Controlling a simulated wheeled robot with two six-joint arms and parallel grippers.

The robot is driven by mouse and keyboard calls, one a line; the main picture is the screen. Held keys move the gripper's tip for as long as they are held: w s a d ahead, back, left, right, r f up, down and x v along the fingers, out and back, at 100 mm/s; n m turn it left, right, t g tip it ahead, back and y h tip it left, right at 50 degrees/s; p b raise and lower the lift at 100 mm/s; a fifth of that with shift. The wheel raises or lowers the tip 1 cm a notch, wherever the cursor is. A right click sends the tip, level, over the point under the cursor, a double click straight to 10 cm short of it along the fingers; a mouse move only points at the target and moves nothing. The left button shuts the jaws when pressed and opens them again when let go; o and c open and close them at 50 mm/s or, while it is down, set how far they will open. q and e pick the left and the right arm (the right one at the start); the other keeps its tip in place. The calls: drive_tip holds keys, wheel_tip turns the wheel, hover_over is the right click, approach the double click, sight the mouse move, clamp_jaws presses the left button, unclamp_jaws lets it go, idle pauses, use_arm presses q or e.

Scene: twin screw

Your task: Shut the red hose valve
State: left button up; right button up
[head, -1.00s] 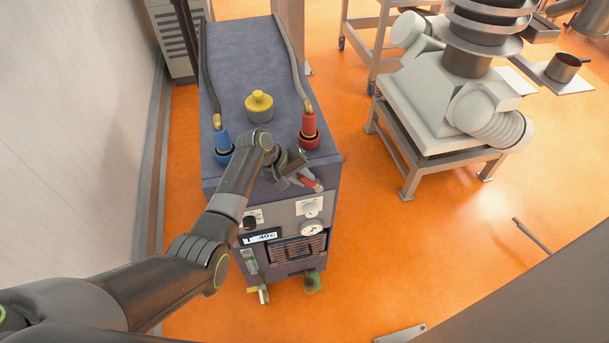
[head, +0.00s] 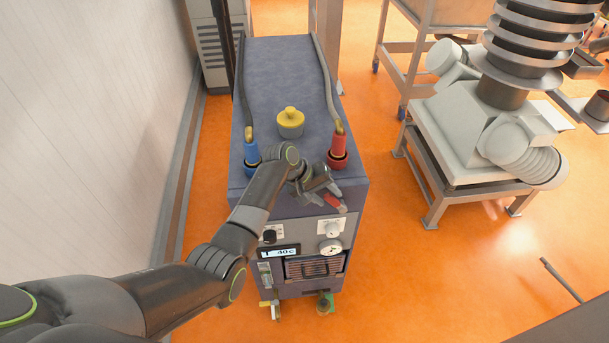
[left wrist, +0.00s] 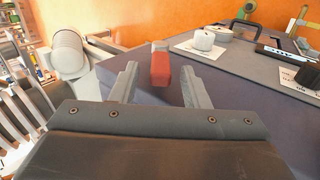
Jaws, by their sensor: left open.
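The red valve handle (head: 335,204) sits at the front top edge of the blue-grey cabinet (head: 285,75), below the red hose coupling (head: 338,147). My left gripper (head: 328,193) is open right beside the handle and partly covers it. In the left wrist view the red handle (left wrist: 160,68) shows between the two spread fingers of my left gripper (left wrist: 158,77), with visible gaps on both sides. Whether the fingers reach down around it is hard to tell. The valve body is hidden. My right gripper is not in view.
A blue hose coupling (head: 252,153) and a yellow cap (head: 291,120) stand on the cabinet top. The front has a display (head: 284,252), a gauge (head: 330,247) and knobs. A wall (head: 95,110) is close on the left.

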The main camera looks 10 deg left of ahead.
use_arm(q)
drive_tip(key=b+v, duration=0.3)
drive_tip(key=v, duration=1.3)
drive_tip(key=shift+r, duration=0.15)
drive_tip(key=shift+a, duration=0.1)
